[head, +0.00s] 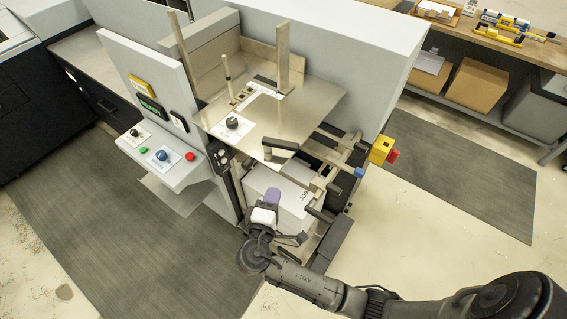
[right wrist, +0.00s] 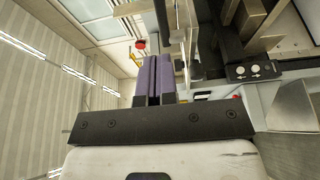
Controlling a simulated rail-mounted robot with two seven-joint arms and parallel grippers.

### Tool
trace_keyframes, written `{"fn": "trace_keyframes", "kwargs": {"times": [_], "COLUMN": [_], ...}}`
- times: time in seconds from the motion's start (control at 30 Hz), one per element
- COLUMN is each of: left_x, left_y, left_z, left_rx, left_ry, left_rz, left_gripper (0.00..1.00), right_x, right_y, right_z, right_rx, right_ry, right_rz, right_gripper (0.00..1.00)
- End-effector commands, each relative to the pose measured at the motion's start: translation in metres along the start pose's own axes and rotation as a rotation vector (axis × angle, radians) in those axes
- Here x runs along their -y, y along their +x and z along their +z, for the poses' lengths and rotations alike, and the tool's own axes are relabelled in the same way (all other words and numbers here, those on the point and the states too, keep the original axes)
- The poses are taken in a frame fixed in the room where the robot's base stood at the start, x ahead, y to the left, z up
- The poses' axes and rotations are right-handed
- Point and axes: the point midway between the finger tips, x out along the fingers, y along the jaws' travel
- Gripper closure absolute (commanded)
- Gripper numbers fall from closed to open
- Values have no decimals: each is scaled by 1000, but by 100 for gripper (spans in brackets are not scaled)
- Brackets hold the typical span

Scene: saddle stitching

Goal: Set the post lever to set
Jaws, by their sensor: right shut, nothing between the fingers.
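My right gripper (head: 271,197), with purple fingers, is in front of the machine, over the lower bay below the metal plate (head: 310,100). Its fingers are together and empty; they also show closed in the right wrist view (right wrist: 152,78). A thin upright rod (head: 227,70) stands on the plate beside a white label strip. A black knob (head: 232,123) sits near the plate's front left. A black-handled bar (head: 280,145) is at the plate's front edge, above and apart from the gripper. I cannot tell which of these is the post lever. My left gripper is out of view.
A control shelf (head: 165,160) with green, blue and red buttons juts out at the left. A workbench (head: 490,40) stands at the back right. Floor mats lie clear on both sides.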

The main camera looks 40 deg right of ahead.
Motion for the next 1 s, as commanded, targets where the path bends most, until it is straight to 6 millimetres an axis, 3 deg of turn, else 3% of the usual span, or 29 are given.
{"fn": "trace_keyframes", "kwargs": {"times": [0.37,0.53,1.0], "left_x": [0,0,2], "left_y": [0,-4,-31], "left_z": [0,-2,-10], "left_rx": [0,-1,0], "left_ry": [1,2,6], "left_rz": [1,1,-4], "left_gripper": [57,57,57], "right_x": [-1,-2,-4], "right_y": [0,10,94], "right_z": [-1,-1,0], "right_rx": [0,1,2], "right_ry": [-1,-3,-4], "right_rz": [4,6,6], "right_gripper": [100,100,100]}}
